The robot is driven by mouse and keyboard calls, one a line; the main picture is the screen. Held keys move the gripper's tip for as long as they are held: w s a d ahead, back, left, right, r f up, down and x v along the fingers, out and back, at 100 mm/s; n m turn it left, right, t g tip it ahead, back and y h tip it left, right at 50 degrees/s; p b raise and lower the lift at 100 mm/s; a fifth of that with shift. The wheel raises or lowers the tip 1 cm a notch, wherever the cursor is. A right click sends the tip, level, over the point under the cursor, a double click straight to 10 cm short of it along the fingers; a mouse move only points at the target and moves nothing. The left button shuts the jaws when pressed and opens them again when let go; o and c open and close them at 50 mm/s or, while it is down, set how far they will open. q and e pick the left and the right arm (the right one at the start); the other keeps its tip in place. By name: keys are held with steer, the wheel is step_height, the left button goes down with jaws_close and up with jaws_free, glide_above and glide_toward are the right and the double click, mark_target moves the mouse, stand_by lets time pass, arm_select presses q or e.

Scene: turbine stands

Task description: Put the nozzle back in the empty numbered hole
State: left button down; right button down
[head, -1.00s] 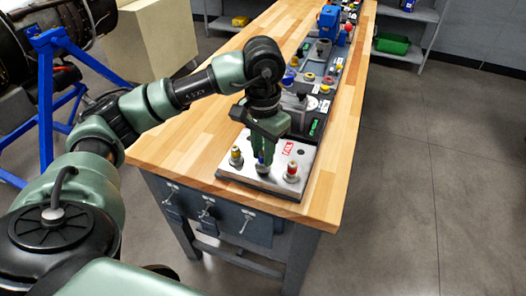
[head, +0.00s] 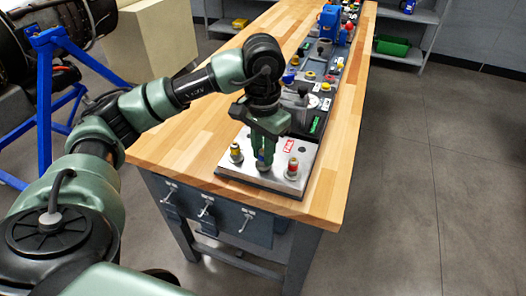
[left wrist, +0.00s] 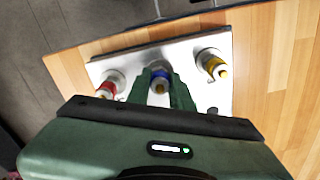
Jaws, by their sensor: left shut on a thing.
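A metal plate (head: 232,173) lies on the near end of the wooden bench. A yellow-ringed nozzle (head: 236,153) stands at its left and a red-ringed nozzle (head: 291,168) at its right. My left gripper (head: 264,163) points down between them, shut on a blue-ringed nozzle (left wrist: 160,76), which its fingers mostly hide in the head view. In the left wrist view the red-ringed nozzle (left wrist: 108,88) is on the left and the yellow-ringed nozzle (left wrist: 213,64) on the right. I cannot tell whether the blue-ringed nozzle is fully seated; its foot and hole are hidden. My right gripper is out of view.
A red label (head: 289,145) lies on the plate. Behind it, a row of dark trays with coloured parts (head: 322,88) runs along the bench (head: 190,120). A blue frame (head: 45,100) stands at left. The floor (head: 430,180) to the right is clear.

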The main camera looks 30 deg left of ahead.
arm_select(q)
steer(key=shift+s+d+f, duration=0.1)
steer(key=shift+s+f, duration=0.1)
steer(key=shift+f, duration=0.15)
steer(key=c, duration=1.2)
jaws_free()
steer(key=shift+o, duration=0.2)
steer(key=shift+w, duration=0.2)
steer(key=shift+o, duration=0.7)
steer(key=shift+r, duration=0.15)
steer(key=shift+r+p, duration=1.9)
steer(key=shift+r, duration=1.7)
steer(key=shift+f, duration=0.15)
